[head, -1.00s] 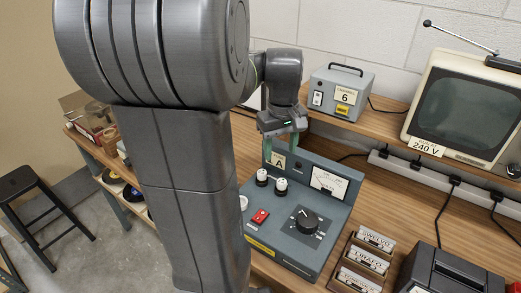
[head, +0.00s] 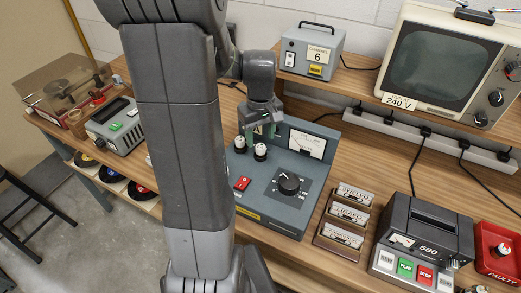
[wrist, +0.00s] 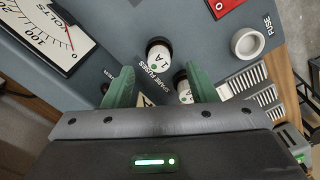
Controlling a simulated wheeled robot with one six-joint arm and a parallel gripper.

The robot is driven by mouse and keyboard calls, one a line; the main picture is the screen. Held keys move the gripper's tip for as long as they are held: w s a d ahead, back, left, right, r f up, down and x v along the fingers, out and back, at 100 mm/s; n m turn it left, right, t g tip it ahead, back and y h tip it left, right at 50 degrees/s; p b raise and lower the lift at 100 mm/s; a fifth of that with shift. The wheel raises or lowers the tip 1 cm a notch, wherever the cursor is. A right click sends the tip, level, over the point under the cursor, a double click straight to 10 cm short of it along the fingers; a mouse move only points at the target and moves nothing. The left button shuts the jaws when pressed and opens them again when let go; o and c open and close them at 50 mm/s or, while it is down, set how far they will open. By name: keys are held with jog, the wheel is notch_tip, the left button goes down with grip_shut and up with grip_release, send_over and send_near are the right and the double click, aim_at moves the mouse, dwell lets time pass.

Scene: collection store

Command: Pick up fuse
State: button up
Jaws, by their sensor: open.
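In the wrist view one fuse (wrist: 158,54), marked "1 A", stands clear beyond the fingers by the "SPARE FUSES" lettering. The other fuse (wrist: 183,88) is partly hidden beside the right finger. My gripper (head: 259,131) is open and empty, its green fingers pointing down close behind the fuses. A white ring socket (wrist: 247,43) labelled "FUSE" looks empty.
The panel also has a red switch (head: 242,184), a black knob (head: 289,184) and a volt meter (head: 306,143). A "CHANNEL 6" box (head: 312,52) is on the shelf behind.

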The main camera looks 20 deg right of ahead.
aim_at(261, 146)
jog(key=shift+w+d+f, duration=0.1)
jog(key=shift+f, duration=1.75)
jog(key=shift+c, duration=0.4)
jog(key=c, duration=1)
jog(key=shift+r, duration=0.1)
